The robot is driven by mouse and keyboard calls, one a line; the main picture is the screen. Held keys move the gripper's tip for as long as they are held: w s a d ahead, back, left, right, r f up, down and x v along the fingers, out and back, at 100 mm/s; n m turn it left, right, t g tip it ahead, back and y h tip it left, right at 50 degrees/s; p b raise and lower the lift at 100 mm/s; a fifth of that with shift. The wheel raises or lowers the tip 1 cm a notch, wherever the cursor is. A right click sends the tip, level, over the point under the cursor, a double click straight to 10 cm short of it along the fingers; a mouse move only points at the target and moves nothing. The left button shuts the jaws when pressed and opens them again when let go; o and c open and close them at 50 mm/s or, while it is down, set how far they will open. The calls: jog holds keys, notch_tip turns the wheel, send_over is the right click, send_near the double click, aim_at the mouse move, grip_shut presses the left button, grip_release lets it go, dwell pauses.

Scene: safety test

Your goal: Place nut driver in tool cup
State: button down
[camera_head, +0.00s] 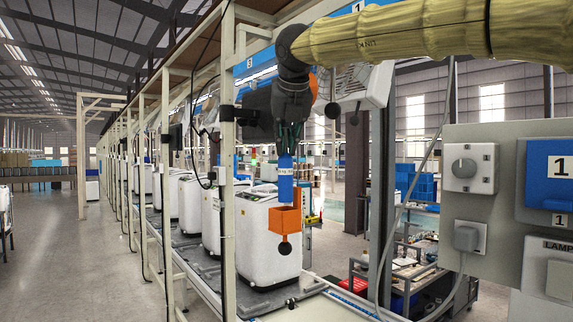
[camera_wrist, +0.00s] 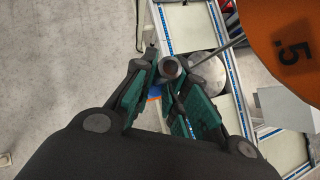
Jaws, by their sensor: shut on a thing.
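My gripper (camera_head: 290,135) points down at the end of my arm, near the middle of the head view. Its fingers are closed on the top of an upright blue thing with a pale label, which looks like the nut driver (camera_head: 286,180). The orange tool cup (camera_head: 284,220) is directly below. The blue lower end overlaps the cup's top edge in the picture; I cannot tell whether it is inside. In the wrist view, the green-padded fingers (camera_wrist: 165,85) close around a grey round end (camera_wrist: 168,68). The cup is not clearly visible there.
White washer-like machines (camera_head: 268,240) stand in a row on the line behind the cup. A cream upright post (camera_head: 228,180) is left of my gripper. A grey switch panel (camera_head: 485,180) is at the right. An orange surface marked 5 (camera_wrist: 285,40) fills the wrist view's upper right.

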aim_at(287, 161)
jog(key=shift+w+r, duration=0.2)
jog(key=shift+w, duration=0.15)
jog(key=shift+s+f+p, duration=0.15)
jog(key=shift+f+p, duration=0.3)
jog(key=shift+f, duration=1.1)
jog(key=shift+f+p, duration=0.9)
jog(key=shift+f, duration=1.05)
jog(key=c, duration=1.4)
grip_release()
jog(key=shift+f, duration=0.1)
jog(key=shift+c, duration=0.2)
jog(key=b+v, duration=0.4)
jog(key=v, duration=0.8)
